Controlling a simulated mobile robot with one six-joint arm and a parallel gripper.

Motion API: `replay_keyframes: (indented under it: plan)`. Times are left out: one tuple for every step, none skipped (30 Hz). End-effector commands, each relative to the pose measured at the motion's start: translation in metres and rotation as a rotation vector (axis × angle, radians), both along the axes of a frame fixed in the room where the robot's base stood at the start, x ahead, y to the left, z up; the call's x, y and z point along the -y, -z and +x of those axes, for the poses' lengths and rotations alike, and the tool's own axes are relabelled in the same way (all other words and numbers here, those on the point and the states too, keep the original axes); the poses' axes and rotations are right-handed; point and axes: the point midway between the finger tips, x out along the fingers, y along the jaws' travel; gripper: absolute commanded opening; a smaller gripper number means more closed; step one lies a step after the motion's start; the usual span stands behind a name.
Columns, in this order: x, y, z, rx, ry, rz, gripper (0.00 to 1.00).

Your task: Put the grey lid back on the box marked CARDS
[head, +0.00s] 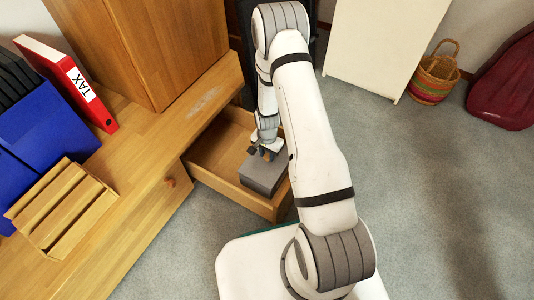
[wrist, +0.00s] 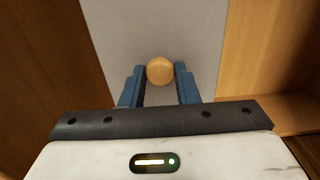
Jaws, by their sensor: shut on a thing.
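The grey lid (head: 262,178) shows in the head view inside an open wooden drawer, as the flat top of a grey block-like shape. In the wrist view its grey surface (wrist: 150,30) fills the middle, with a round wooden knob (wrist: 160,70) on it. My gripper (wrist: 160,88) has its two blue fingers on either side of the knob, shut on it. In the head view my gripper (head: 265,153) is over the lid in the drawer. No CARDS marking shows. I cannot tell whether the lid rests on a box or is raised.
The open drawer (head: 277,208) has wooden walls close around the lid. A wooden cabinet and bench top (head: 135,140) are at left, with a red TAX binder (head: 72,82), blue holders (head: 45,130) and a slatted wooden rack (head: 60,205).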

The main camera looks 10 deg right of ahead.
Motion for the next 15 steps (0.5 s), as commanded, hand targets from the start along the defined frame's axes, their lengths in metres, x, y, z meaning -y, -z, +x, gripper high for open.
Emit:
replay_keyframes:
  plan:
    - [-0.0004,0.0001,0.0001,0.0,-0.001,0.0,0.0]
    - [-0.0006,0.0,0.0001,0.0,-0.001,0.0,0.0]
    - [-0.0006,-0.0002,0.0001,0.0,-0.001,0.0,0.0]
    - [-0.0006,-0.0002,0.0001,0.0,-0.001,0.0,0.0]
    - [-0.0006,-0.0002,0.0001,0.0,-0.001,0.0,0.0]
    - [-0.0006,-0.0002,0.0001,0.0,-0.001,0.0,0.0]
    - [-0.0006,-0.0001,0.0001,0.0,-0.001,0.0,0.0]
    - [-0.0006,0.0,0.0001,0.0,-0.001,0.0,0.0]
    - [-0.0006,0.0004,0.0001,0.0,-0.001,0.0,0.0]
    - [-0.0006,0.0007,0.0001,0.0,-0.001,0.0,0.0]
    - [-0.0006,0.0011,0.0001,0.0,-0.001,0.0,0.0]
    - [-0.0006,0.0018,0.0001,0.0,-0.001,0.0,0.0]
    - [-0.0006,0.0024,0.0001,0.0,-0.001,0.0,0.0]
    - [-0.0006,0.003,0.0001,0.0,-0.001,0.0,0.0]
    - [-0.0006,0.0039,0.0001,0.0,-0.001,0.0,0.0]
